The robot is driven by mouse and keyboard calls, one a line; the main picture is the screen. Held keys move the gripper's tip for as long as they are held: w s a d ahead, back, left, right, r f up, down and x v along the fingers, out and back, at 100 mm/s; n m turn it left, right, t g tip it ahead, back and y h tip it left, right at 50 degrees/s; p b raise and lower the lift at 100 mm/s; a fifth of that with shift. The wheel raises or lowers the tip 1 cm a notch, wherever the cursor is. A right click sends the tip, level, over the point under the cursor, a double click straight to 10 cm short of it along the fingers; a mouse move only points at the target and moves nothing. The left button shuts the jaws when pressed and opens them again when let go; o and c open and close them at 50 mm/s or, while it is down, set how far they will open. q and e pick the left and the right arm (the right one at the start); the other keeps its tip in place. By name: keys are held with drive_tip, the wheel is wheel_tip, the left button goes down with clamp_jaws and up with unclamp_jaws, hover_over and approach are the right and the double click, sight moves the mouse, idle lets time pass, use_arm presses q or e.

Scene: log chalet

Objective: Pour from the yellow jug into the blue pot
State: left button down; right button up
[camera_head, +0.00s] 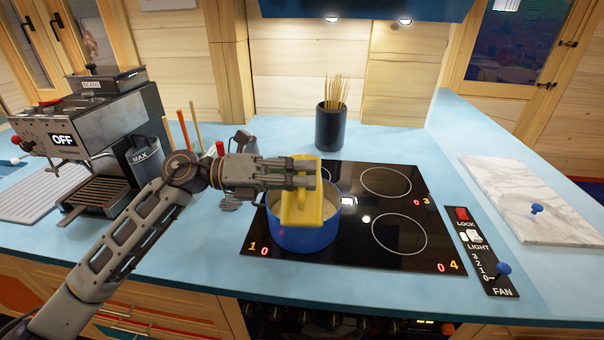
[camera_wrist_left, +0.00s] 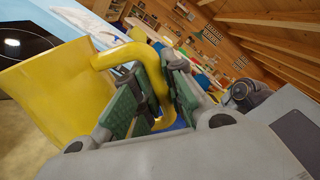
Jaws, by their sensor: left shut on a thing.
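The yellow jug (camera_head: 302,204) is over the blue pot (camera_head: 305,237) in the head view, tilted, with its body overlapping the pot's opening. My left gripper (camera_head: 305,173) is shut on the jug's handle. In the left wrist view the green-padded fingers (camera_wrist_left: 155,95) close around the yellow handle, and the jug (camera_wrist_left: 50,95) fills the left side. The blue pot stands on the left part of the black hob. Pale contents show inside the pot. Whether anything is flowing from the jug cannot be seen. My right gripper is not in view.
The black hob (camera_head: 340,262) has free burner rings to the right. A dark holder (camera_head: 331,127) with thin sticks stands behind it. A coffee machine (camera_head: 90,150) is at the left. A control strip (camera_head: 482,250) and a marble board (camera_head: 530,195) lie at the right.

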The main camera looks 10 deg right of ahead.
use_arm(q)
drive_tip(key=shift+w+r+n+p, duration=0.1)
drive_tip(key=shift+w+n+p, duration=0.15)
drive_tip(key=shift+p, duration=0.2)
drive_tip(key=shift+n, duration=0.25)
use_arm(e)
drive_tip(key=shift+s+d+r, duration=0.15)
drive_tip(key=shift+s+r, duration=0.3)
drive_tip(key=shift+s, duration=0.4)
use_arm(q)
drive_tip(key=shift+w+p, duration=0.15)
drive_tip(key=shift+p, duration=0.35)
drive_tip(key=shift+w+n, duration=0.1)
drive_tip(key=shift+n, duration=0.2)
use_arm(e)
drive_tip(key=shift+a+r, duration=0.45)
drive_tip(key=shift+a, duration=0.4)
use_arm(q)
drive_tip(key=shift+w+d+p, duration=0.1)
drive_tip(key=shift+w+p, duration=0.05)
drive_tip(key=shift+p, duration=0.25)
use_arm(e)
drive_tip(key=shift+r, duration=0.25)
use_arm(q)
drive_tip(key=shift+n, duration=0.3)
